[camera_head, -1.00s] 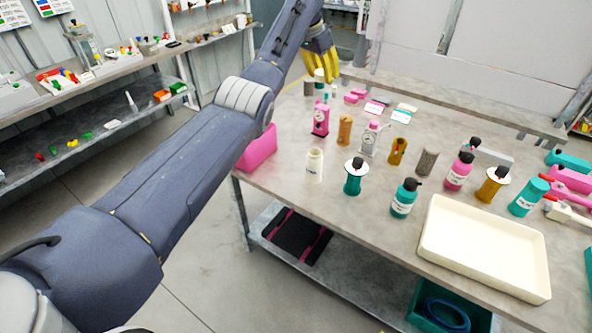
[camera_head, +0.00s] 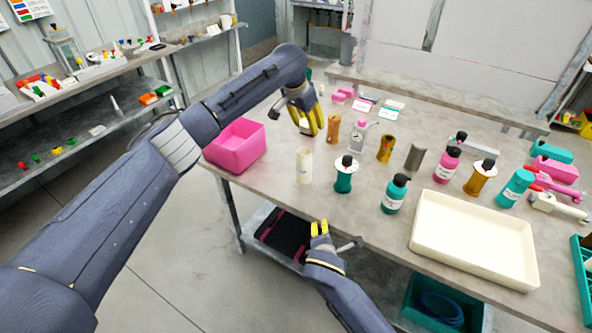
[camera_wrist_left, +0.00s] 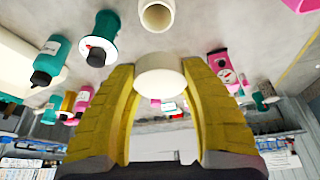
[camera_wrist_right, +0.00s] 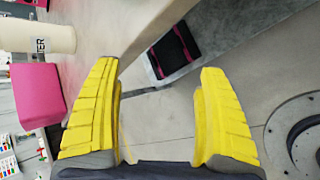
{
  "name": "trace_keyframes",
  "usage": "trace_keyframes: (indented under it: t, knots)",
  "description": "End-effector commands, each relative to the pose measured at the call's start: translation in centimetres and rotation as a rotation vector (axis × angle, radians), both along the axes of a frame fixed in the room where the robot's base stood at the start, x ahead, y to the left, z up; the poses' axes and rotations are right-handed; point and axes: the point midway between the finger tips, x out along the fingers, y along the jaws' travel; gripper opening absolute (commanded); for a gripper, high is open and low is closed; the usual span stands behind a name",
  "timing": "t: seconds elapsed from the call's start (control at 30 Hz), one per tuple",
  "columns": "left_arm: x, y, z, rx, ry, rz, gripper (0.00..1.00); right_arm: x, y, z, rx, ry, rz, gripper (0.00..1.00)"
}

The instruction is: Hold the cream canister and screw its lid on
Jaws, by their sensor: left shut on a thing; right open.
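The cream canister (camera_head: 304,166) stands upright and open near the table's front left edge. Its open mouth shows in the left wrist view (camera_wrist_left: 157,14), and its lettered side shows in the right wrist view (camera_wrist_right: 38,35). My left gripper (camera_head: 308,121) is shut on the round cream lid (camera_wrist_left: 160,76), holding it in the air behind the canister, apart from it. My right gripper (camera_head: 320,229) is open and empty, in front of the table edge and below the canister in the head view. It also shows in the right wrist view (camera_wrist_right: 160,100).
A pink bin (camera_head: 235,146) stands left of the canister. Behind are an orange part (camera_head: 333,129) and a gauge part (camera_head: 358,137). A cream tray (camera_head: 425,250) lies front right.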

Motion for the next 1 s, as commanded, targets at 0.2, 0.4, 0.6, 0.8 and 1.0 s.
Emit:
trace_keyframes:
  t: [0.2,0.4,0.6,0.8,1.0]
  knots:
    - [-0.3,-0.1,-0.5,0.002,0.002,0.001,0.25,4.1,3.6,2.9,-0.224,-0.051,0.194,0.76]
    - [-0.4,-0.2,-0.8,0.004,0.004,0.002,0.25,6.8,5.5,5.0,-0.420,-0.087,0.323,0.76]
    - [-0.6,-0.3,-1.2,0.006,0.006,0.002,0.25,9.4,6.8,7.2,-0.618,-0.122,0.425,0.76]
    - [-0.8,-0.4,-1.5,0.007,0.006,0.003,0.25,11.9,7.5,9.5,-0.825,-0.150,0.505,0.76]
    - [-1.0,-0.5,-1.7,0.007,0.008,0.003,0.25,13.6,7.8,11.2,-0.967,-0.164,0.548,0.76]
